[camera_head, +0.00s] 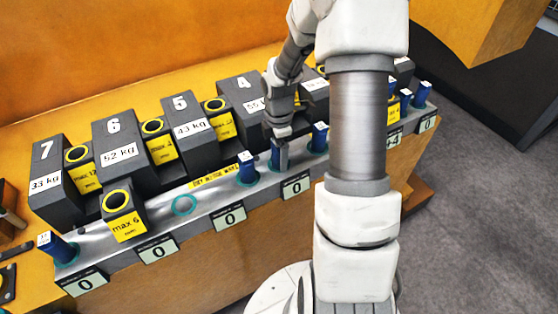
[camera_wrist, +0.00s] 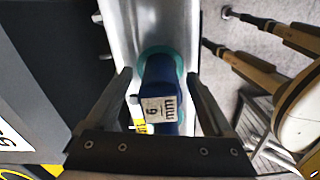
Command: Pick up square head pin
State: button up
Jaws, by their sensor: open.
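A blue pin with a square, white-labelled head reading 6 mm (camera_wrist: 157,108) stands in a teal ring (camera_wrist: 160,52) on the metal strip in the wrist view. My gripper (camera_wrist: 160,80) is open, with one finger on each side of this pin. A gap shows on both sides. In the head view my gripper (camera_head: 281,155) points down over a blue pin (camera_head: 274,160), which it partly hides. Similar blue pins stand to its left (camera_head: 247,170) and right (camera_head: 319,139). I cannot tell their head shapes well.
Dark numbered weight blocks (camera_head: 118,150) line the back of the bench, with yellow-labelled blocks (camera_head: 124,215) among them. An empty teal ring (camera_head: 185,205) lies on the metal strip. Cards reading 0 (camera_head: 230,218) line the front edge. Grey floor (camera_head: 480,200) lies to the right.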

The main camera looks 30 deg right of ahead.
grip_shut()
dwell(0.3)
jog(key=shift+r, duration=0.1)
notch_tip(320, 180, up, 20)
jog(key=p, duration=0.5)
jog(key=shift+p, duration=0.35)
jog(key=shift+w, duration=0.1)
